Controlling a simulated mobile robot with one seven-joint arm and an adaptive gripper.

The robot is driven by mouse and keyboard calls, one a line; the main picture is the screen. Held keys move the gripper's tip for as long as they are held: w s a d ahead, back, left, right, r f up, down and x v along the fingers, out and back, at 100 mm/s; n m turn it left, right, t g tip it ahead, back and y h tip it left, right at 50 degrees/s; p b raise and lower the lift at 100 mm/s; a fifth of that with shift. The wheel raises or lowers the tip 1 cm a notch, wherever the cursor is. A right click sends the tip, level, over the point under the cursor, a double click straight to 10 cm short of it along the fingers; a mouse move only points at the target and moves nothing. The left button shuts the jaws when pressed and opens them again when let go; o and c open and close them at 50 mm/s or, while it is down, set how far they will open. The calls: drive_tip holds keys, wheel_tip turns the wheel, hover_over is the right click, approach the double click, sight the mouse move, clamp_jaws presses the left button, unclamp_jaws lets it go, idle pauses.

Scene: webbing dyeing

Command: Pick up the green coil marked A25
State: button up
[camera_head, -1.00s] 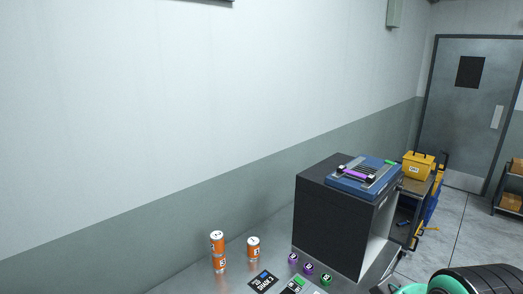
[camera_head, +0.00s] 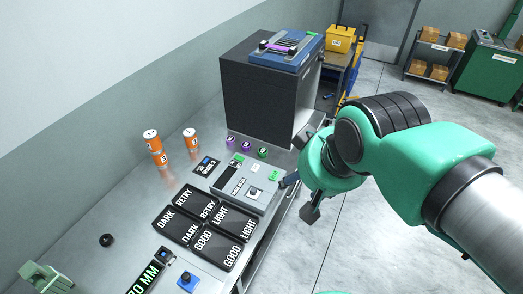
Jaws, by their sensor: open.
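A small green coil (camera_head: 262,152) sits on the metal table, at the right end of a short row with two purple coils (camera_head: 231,141). Its marking is too small to read. The row is just in front of the dark cabinet. My gripper (camera_head: 299,198) is at the table's right edge, to the right of and nearer than the green coil, and apart from it. It is open and appears empty; my wrist partly hides it.
The dark cabinet (camera_head: 255,98) carries a blue device (camera_head: 284,52). A grey panel box (camera_head: 237,190) and black labelled tiles (camera_head: 181,199) lie in front of the coils. Orange cylinders (camera_head: 191,136) stand to the left. Open floor (camera_head: 375,235) lies to the right.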

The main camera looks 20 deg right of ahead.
drive_tip(key=shift+o, duration=0.4)
idle(0.3)
drive_tip(key=m+g+p, duration=0.2)
drive_tip(key=g+p, duration=0.2)
drive_tip(key=g, duration=0.2)
hover_over(263, 151)
wheel_tip(263, 151, down, 27)
drive_tip(key=shift+w+r, duration=0.15)
drive_tip(key=shift+b, duration=0.3)
drive_tip(key=shift+f+b, duration=0.35)
drive_tip(key=shift+f, duration=3.95)
